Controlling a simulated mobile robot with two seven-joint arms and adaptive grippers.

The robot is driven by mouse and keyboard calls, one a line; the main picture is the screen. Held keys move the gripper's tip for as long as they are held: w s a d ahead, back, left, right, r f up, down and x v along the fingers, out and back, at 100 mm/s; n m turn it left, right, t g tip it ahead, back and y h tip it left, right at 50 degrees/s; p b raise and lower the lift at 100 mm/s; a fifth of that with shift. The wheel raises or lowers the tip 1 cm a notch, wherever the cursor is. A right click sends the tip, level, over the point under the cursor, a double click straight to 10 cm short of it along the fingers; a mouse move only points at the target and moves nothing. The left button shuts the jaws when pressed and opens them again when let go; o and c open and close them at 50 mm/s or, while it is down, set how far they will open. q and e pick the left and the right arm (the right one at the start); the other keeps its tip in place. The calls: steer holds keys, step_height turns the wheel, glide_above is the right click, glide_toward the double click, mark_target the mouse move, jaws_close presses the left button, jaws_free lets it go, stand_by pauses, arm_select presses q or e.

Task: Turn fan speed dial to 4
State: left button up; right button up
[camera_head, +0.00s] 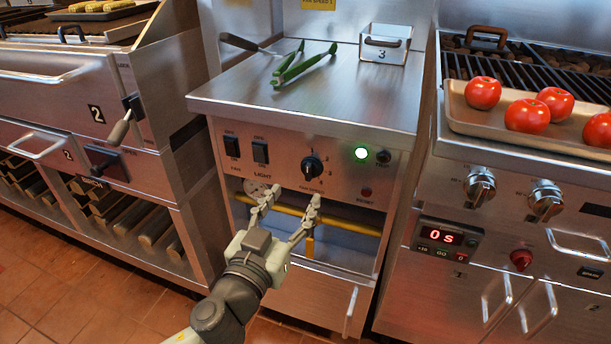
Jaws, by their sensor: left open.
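The fan speed dial (312,167) is a black round knob on the steel front panel of the middle unit. Small numbers are printed around it, too small to read surely, so I cannot tell its setting. My left gripper (290,197) is open and empty, its fingers pointing up at the panel. Its right fingertip is just below the dial, and its left fingertip is below the light switch. Whether the right fingertip touches the panel cannot be told. My right gripper is not in view.
Left of the dial are the fan switch (232,146) and light switch (260,152). A yellow bar (340,227) runs below. Green tongs (303,65) lie on the top.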

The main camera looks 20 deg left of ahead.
mark_target(308, 175)
arm_select(q)
steer(key=w+p, duration=0.1)
steer(key=w, duration=0.5)
steer(key=shift+w+d+p, duration=0.1)
steer(key=shift+w+p, duration=0.05)
steer(key=shift+p, duration=0.15)
steer(key=shift+w, duration=0.5)
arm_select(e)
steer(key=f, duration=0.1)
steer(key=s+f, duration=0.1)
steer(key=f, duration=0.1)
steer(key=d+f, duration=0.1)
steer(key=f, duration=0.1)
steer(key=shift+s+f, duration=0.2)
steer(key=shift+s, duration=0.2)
arm_select(q)
steer(key=c, duration=1.2)
steer(key=shift+o, duration=0.2)
